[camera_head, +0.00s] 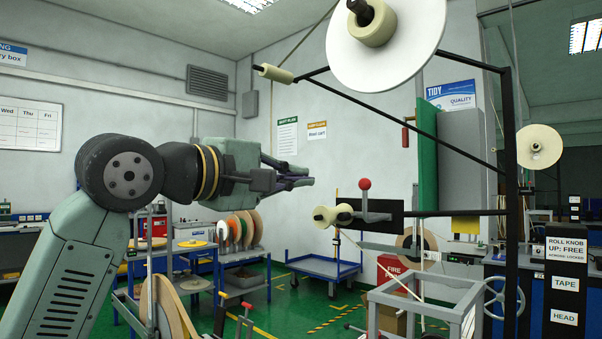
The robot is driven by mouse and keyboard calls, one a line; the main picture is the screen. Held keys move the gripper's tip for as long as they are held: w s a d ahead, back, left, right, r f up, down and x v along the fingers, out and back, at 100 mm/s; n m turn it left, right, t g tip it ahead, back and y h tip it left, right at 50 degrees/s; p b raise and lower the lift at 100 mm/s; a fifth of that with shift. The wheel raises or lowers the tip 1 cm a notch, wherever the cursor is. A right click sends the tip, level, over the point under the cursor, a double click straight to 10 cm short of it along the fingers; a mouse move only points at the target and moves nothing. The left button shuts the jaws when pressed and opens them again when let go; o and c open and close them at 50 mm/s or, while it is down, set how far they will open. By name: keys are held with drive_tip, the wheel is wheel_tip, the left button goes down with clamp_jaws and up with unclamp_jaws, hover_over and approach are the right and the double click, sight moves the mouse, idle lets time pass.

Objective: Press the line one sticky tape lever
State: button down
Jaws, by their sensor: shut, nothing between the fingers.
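A lever with a red ball knob (365,184) stands upright on a grey bracket in front of a black plate (392,222), beside cream rollers (333,215). No label on it is readable, so I cannot confirm its line number. My gripper (306,178) is shut and empty, pointing right. In the picture its fingertips are left of the red knob, at about the same height, with a visible gap. The depth between them is hard to tell.
A large white reel (385,45) hangs above on a black frame (511,150). A green panel (427,155) stands right of the lever. A grey metal frame (425,300) is below. A black post (567,290) carries TAPE and HEAD labels. A blue cart (322,268) stands behind.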

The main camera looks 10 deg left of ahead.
drive_tip(key=w+d+p, duration=0.2)
drive_tip(key=w+d, duration=0.1)
drive_tip(key=d, duration=0.3)
drive_tip(key=shift+d+f+p, duration=0.25)
drive_tip(key=shift+d+p, duration=0.1)
drive_tip(key=shift+d, duration=0.05)
drive_tip(key=shift+s+d+r+m, duration=0.25)
drive_tip(key=shift+s+d+m, duration=0.15)
drive_tip(key=shift+m, duration=0.4)
drive_tip(key=s+d+m+b, duration=0.2)
drive_tip(key=d+m, duration=0.3)
drive_tip(key=m, duration=0.4)
drive_tip(key=shift+s+d+f, duration=0.15)
drive_tip(key=shift+s+f, duration=0.2)
drive_tip(key=shift+s, duration=0.5)
drive_tip(key=shift+d, duration=0.1)
